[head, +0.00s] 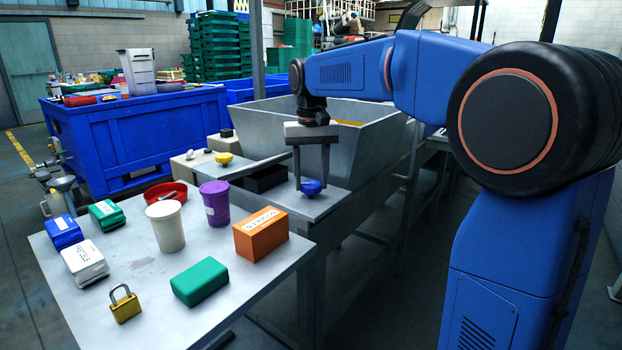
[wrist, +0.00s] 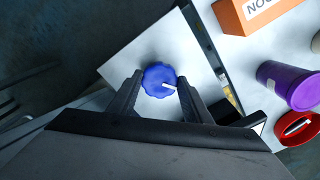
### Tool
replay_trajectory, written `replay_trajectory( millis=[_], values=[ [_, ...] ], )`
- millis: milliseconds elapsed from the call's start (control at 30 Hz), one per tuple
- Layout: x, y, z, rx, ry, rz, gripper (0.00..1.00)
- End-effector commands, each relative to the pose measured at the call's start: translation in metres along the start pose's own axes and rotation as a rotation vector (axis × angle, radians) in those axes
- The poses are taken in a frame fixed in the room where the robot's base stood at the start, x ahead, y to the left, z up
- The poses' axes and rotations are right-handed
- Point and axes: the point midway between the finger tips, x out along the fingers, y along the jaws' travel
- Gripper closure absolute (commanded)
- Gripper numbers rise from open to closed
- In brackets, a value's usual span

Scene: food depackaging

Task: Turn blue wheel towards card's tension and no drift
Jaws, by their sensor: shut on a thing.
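The blue wheel (head: 312,187) is a small scalloped knob on a grey metal plate beside the hopper. In the wrist view the blue wheel (wrist: 156,76) shows from above, with a white pointer mark towards the right and slightly down. My gripper (head: 312,182) points straight down, with one finger on each side of the wheel. In the wrist view my gripper (wrist: 160,82) is shut on the wheel's rim from left and right. I cannot make out a card with tension or drift settings in either view.
A yellow knob (head: 223,159) sits left of a dark block. The grey hopper (head: 280,117) rises behind my gripper. The front table (head: 140,285) holds an orange box (head: 261,235), a purple cup (head: 214,203), a white cup (head: 166,228), a padlock (head: 124,304) and several small boxes.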

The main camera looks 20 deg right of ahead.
Motion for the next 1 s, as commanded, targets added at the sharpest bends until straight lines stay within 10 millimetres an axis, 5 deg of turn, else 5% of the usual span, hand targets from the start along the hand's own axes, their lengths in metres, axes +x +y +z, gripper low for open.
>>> replay_trajectory(
  millis=[600,633,700,1000],
  values=[
    [-0.0003,0.0006,0.0000,-0.176,0.000,0.000,0.78],
    [-0.0003,0.0006,0.0000,-0.176,0.000,0.000,0.53],
    [-0.0003,0.0005,0.0000,-0.176,0.000,0.000,0.37],
    [-0.0007,0.0005,0.0000,-0.176,0.000,0.000,0.37]
  ],
)
